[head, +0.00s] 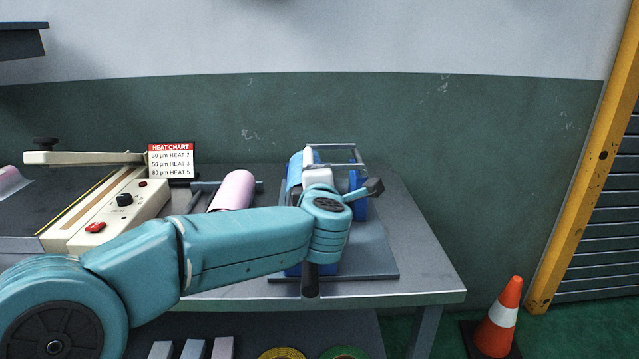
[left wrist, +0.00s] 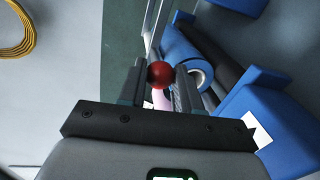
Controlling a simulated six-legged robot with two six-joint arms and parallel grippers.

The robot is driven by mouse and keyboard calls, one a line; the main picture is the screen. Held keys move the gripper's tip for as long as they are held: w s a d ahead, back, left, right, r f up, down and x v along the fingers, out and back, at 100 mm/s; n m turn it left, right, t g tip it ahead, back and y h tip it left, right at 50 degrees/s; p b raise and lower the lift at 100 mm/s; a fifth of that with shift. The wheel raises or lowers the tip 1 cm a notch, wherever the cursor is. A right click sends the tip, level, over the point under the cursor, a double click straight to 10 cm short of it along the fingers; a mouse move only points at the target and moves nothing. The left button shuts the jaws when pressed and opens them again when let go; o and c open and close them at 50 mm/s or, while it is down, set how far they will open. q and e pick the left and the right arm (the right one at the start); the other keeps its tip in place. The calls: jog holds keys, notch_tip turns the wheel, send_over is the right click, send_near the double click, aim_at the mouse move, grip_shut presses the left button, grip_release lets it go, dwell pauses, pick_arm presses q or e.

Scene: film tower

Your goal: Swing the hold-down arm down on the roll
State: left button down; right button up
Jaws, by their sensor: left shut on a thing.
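In the left wrist view my left gripper (left wrist: 160,78) is shut on a red ball knob (left wrist: 159,73), with one dark finger on each side of it. Thin metal rods (left wrist: 155,22) run close behind the knob; whether they join it is hidden. A blue roll (left wrist: 186,50) with a pale core lies just beyond the right finger, beside a dark roller and blue frame plates (left wrist: 262,120). In the head view the blue stand's metal frame (head: 335,147) shows above my wrist, and the blue roll (head: 294,171) partly shows; my arm hides the fingers and knob. My right gripper is in neither view.
The stand's grey base plate (head: 375,262) sits on the steel table (head: 430,240). A pink roll (head: 236,190), a cream sealer (head: 115,210) and a heat chart (head: 171,161) are to the left. An orange cone (head: 500,315) stands on the floor at right.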

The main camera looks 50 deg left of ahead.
pick_arm(q)
jog(key=c, duration=0.8)
grip_release()
jog(key=shift+p+v, duration=1.3)
jog(key=shift+v, duration=6.95)
jog(key=shift+a, duration=0.1)
